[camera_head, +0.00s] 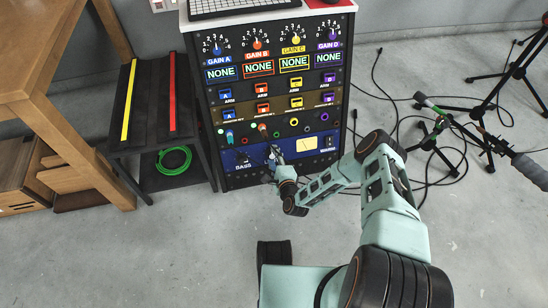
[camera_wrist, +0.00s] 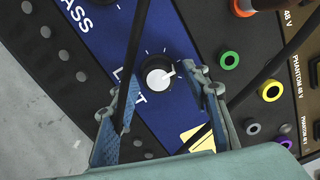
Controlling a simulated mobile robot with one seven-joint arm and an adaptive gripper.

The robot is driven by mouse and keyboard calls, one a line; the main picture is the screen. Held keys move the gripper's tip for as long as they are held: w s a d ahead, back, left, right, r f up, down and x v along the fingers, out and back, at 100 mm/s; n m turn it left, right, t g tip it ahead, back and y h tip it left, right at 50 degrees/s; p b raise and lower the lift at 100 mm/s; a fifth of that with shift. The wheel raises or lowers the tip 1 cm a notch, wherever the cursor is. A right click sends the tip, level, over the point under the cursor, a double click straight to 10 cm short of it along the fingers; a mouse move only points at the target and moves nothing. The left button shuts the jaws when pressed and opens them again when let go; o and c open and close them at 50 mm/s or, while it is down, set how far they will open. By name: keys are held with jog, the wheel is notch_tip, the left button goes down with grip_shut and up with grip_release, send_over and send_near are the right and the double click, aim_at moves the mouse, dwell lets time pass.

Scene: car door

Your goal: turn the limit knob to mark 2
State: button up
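The limit knob (camera_wrist: 158,74) is a round black knob with a white cap, on a blue panel strip. Its white pointer line points to the right in the wrist view, and short pale tick marks surround it. Its label is partly covered by my gripper. My gripper (camera_head: 275,155) reaches the blue strip low on the rack's front. In the wrist view its two fingers (camera_wrist: 161,84) stand apart, one on each side of the knob, with visible gaps. In the head view the gripper hides the knob. The mark numbers are too small to read.
The rack (camera_head: 202,105) carries coloured gain knobs and buttons above the strip. Coloured round sockets (camera_wrist: 229,60) and a plugged cable lie close to the right finger. A low black shelf (camera_head: 150,110) stands left of the rack; stands and cables lie right.

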notch_tip(320, 180, up, 10)
dwell(0.8)
